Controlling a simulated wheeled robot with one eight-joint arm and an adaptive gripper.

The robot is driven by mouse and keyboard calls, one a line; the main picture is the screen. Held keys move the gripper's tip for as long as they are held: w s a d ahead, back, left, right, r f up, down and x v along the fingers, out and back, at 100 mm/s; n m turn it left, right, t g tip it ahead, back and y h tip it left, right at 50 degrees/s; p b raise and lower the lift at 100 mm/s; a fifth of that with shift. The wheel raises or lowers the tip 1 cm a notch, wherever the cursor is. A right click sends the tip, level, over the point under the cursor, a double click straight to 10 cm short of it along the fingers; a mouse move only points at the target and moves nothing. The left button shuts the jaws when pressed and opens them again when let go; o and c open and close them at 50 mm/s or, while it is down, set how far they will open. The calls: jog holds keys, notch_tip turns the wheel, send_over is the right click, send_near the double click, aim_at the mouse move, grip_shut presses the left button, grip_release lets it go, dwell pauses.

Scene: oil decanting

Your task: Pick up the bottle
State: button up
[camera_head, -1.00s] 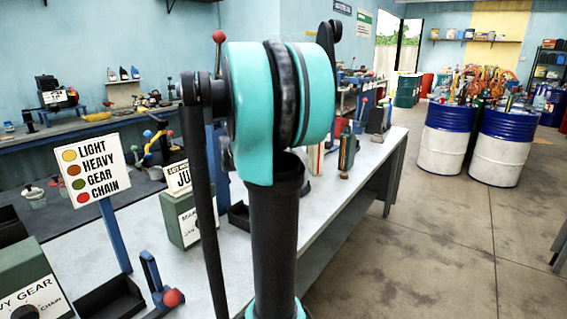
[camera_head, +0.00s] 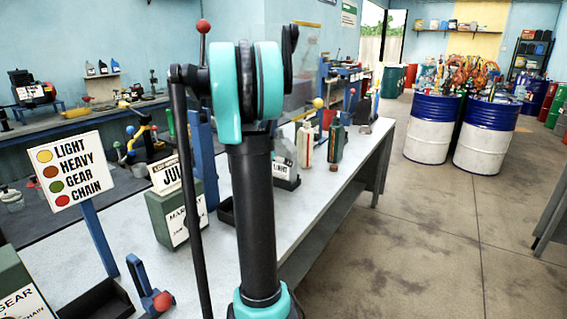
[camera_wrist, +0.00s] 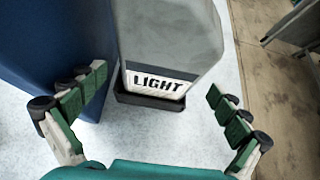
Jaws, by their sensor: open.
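Two small bottles stand upright on the grey-white bench in the head view: a cream one (camera_head: 305,145) and a dark green one (camera_head: 336,144) just right of it. I cannot tell which one the task means. No bottle shows in the wrist view. My gripper is hidden in the head view.
A blue post (camera_wrist: 55,50) stands close to the left finger. A colour-coded sign (camera_head: 68,173) and a green box (camera_head: 178,212) stand on the near bench (camera_head: 345,178). Blue-white drums (camera_head: 432,130) stand at the right on open floor.

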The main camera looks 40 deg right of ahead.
jog(key=x, duration=0.5)
jog(key=shift+w+d+r, duration=0.1)
jog(key=shift+d+r, duration=0.1)
jog(key=shift+d, duration=0.15)
jog(key=c, duration=1.6)
jog(key=shift+r, duration=0.1)
jog(key=shift+c, duration=0.2)
